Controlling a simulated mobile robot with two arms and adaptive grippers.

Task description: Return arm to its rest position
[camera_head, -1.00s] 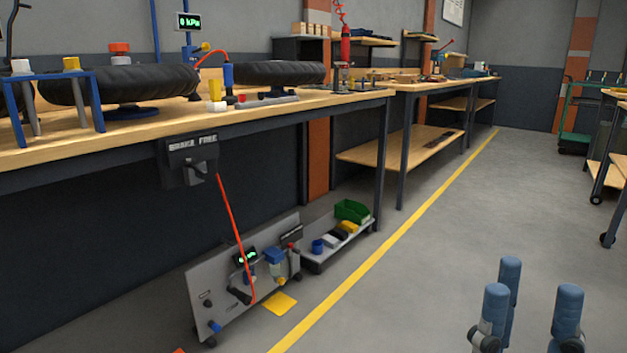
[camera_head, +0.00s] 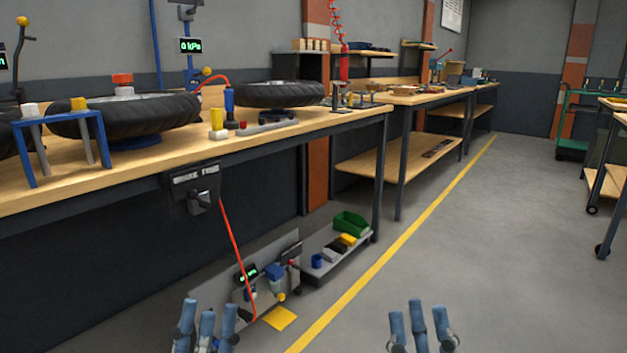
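My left gripper (camera_head: 207,313) shows at the bottom edge, left of centre, in front of the leaning panel under the bench. Its blue fingers point up and stand apart with nothing between them. My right gripper (camera_head: 418,312) shows at the bottom edge, right of centre, over the bare floor. Its blue fingers also point up, apart and empty. Neither gripper appears to touch anything. My arms behind the grippers are below the picture.
A long workbench (camera_head: 290,140) with tyres (camera_head: 135,116) runs along the left. A red cord hangs from the brake box (camera_head: 195,187) to the leaning panel (camera_head: 283,243). A low tray (camera_head: 318,270) holds bins. The grey floor (camera_head: 490,230) right of the yellow line is clear.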

